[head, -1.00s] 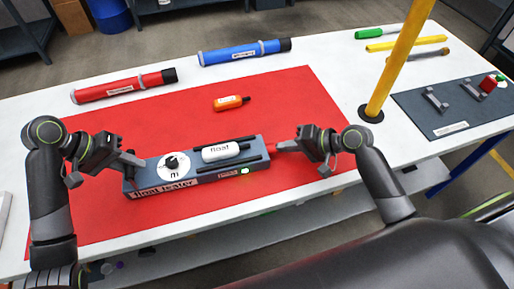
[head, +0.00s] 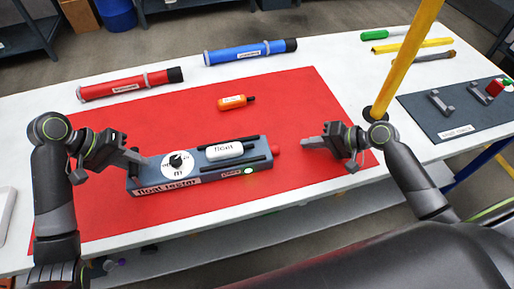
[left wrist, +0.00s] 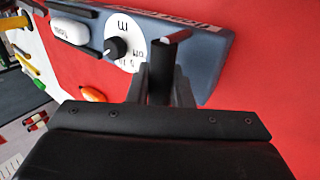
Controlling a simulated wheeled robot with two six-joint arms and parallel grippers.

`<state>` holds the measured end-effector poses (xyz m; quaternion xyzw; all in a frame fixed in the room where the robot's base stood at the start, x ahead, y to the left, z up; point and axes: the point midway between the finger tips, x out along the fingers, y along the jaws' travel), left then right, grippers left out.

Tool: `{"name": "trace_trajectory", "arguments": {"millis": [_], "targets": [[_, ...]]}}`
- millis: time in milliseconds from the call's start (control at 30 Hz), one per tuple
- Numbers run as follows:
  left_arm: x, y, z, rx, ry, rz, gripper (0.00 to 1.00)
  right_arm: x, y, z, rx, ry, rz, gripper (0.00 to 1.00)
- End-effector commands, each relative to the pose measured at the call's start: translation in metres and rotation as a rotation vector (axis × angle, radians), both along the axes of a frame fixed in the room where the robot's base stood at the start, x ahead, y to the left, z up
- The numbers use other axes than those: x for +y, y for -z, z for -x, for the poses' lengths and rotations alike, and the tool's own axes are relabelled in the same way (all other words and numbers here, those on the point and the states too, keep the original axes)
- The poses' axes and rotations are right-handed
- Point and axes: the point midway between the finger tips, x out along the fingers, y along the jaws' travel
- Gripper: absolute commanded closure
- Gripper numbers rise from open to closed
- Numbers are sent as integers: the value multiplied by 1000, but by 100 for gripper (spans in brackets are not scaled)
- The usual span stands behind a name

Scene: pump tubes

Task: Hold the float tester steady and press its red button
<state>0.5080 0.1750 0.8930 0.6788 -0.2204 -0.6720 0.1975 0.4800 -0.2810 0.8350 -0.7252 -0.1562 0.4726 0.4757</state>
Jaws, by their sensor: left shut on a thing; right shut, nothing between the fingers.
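The float tester (head: 215,178) is a grey-blue box on the red mat, with a white dial (head: 176,165) and black knob. A white float (head: 225,149) lies in its top between black rails. Its red button (head: 275,149) sticks out of the right end. My left gripper (head: 143,159) is shut on a dark upright post at the tester's left end; the left wrist view shows this post (left wrist: 160,85) between the fingers. My right gripper (head: 304,142) is shut and empty, right of the button with a gap between them.
An orange float (head: 236,101) lies on the red mat (head: 300,100) behind the tester. Red (head: 130,85) and blue (head: 250,52) tubes lie along the back. A yellow post (head: 400,65) stands behind my right gripper. A dark rack plate (head: 465,115) is at the right.

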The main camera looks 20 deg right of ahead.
Motion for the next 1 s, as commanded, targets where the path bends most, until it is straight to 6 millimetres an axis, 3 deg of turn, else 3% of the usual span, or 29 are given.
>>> {"name": "trace_trajectory", "arguments": {"millis": [433,467,633,1000], "targets": [[0,0,0,0,0,0,100,1,0,0,0,0,0,100],[0,0,0,0,0,0,79,1,0,0,0,0,0,100],[0,0,0,0,0,0,57,1,0,0,0,0,0,100],[3,-4,0,-1,0,-1,55,1,0,0,0,0,0,100]]}}
